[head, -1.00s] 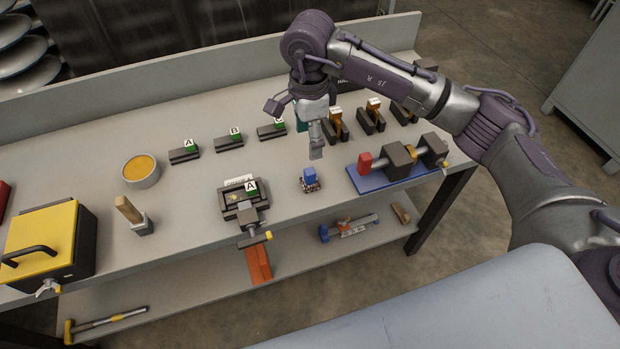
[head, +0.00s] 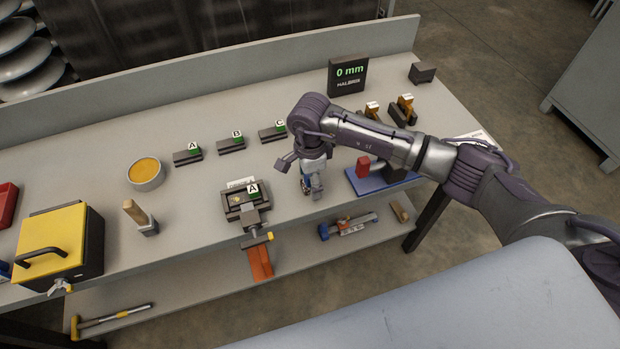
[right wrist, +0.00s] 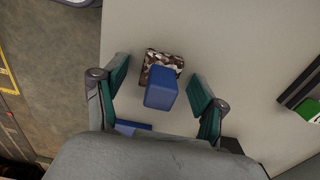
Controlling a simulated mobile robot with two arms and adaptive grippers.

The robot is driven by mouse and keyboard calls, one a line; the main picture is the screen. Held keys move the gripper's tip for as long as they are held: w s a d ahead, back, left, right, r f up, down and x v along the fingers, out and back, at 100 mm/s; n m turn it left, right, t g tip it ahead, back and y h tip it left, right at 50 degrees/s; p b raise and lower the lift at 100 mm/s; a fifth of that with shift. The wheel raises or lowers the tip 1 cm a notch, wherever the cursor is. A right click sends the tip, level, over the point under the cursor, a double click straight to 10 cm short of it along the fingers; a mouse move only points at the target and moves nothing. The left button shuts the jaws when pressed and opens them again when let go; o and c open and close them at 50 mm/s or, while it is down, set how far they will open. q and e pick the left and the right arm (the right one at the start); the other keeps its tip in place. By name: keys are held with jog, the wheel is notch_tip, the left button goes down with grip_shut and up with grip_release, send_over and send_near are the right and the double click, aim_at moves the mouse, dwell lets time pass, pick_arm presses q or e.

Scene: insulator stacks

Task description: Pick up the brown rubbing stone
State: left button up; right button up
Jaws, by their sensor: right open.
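The brown rubbing stone is a speckled brown-and-white block with a blue handle (right wrist: 161,88) on top. It sits on the grey bench top, and the right wrist view shows it between my right gripper's spread fingers. My right gripper (right wrist: 160,90) is open with green finger pads, and a gap shows on each side of the stone. In the head view my right gripper (head: 316,192) is low over the stone and hides most of it. My left gripper is not in view.
A blue base (head: 358,184) with a red-ended fixture stands close right of my gripper. A small vise (head: 245,208) tagged A is to the left. Labelled dark blocks (head: 231,145) line the back. The bench's front edge is near the stone.

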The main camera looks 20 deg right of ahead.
jog(key=shift+f, duration=0.1)
jog(key=c, duration=1.3)
jog(key=shift+r+b, duration=0.3)
jog(key=shift+r, duration=0.4)
notch_tip(320, 180, up, 3)
jog(key=shift+d+f+b, duration=0.1)
jog(key=shift+b, duration=0.4)
jog(key=s+d+r+b, duration=0.2)
jog(key=s+d+r, duration=0.4)
jog(key=s, duration=0.3)
jog(key=shift+s+r, duration=0.4)
jog(key=shift+r, duration=0.05)
